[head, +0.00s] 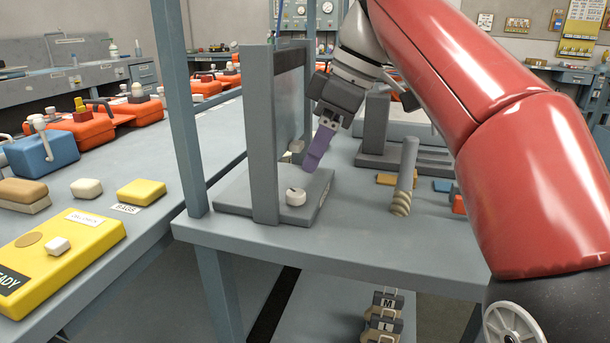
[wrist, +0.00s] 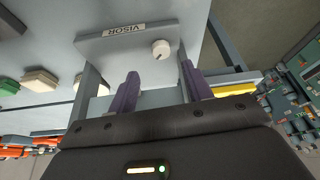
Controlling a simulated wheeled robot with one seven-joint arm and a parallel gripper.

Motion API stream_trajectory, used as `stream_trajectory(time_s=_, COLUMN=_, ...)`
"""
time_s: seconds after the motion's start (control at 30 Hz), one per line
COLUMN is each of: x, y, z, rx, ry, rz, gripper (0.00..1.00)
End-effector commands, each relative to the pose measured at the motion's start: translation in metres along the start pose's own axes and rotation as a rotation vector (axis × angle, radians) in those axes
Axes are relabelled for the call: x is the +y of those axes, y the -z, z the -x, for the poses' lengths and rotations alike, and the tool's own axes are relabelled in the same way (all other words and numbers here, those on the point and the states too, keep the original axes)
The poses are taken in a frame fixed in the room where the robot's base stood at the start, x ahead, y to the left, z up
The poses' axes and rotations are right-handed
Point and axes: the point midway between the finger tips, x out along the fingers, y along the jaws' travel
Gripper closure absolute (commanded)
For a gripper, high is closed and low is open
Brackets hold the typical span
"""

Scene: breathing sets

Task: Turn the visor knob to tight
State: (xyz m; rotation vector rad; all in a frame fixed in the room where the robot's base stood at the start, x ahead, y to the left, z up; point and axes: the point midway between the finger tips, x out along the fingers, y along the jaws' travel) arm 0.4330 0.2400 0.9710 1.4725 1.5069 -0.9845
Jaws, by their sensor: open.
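The visor knob (head: 295,196) is a small white round dial on the grey base plate (head: 318,190) of an upright frame, near the front edge of the table. In the wrist view the knob (wrist: 161,49) has a dark mark on its rim and sits beside a label reading VISOR (wrist: 110,31). My gripper (head: 316,152) has purple fingers and hangs above the plate, just up and right of the knob, not touching it. In the wrist view its fingers (wrist: 158,85) are spread apart with nothing between them, and the knob lies beyond their tips.
The grey post (head: 262,140) of the frame stands close left of my gripper. A grey cylinder (head: 405,165) with a tan coiled base stands to the right on the table. A yellow box (head: 60,250) lies on the left bench. The table's front edge is near the knob.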

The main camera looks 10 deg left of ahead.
Motion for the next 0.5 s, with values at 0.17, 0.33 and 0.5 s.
stream_trajectory(time_s=0.17, x=-0.001, y=-0.002, z=-0.031, rx=-0.001, ry=0.002, rz=0.000, gripper=0.50)
stream_trajectory(time_s=0.33, x=-0.001, y=-0.001, z=-0.056, rx=-0.001, ry=0.000, rz=-0.001, gripper=0.50)
stream_trajectory(time_s=0.5, x=0.000, y=-0.001, z=-0.070, rx=-0.002, ry=0.000, rz=-0.002, gripper=0.50)
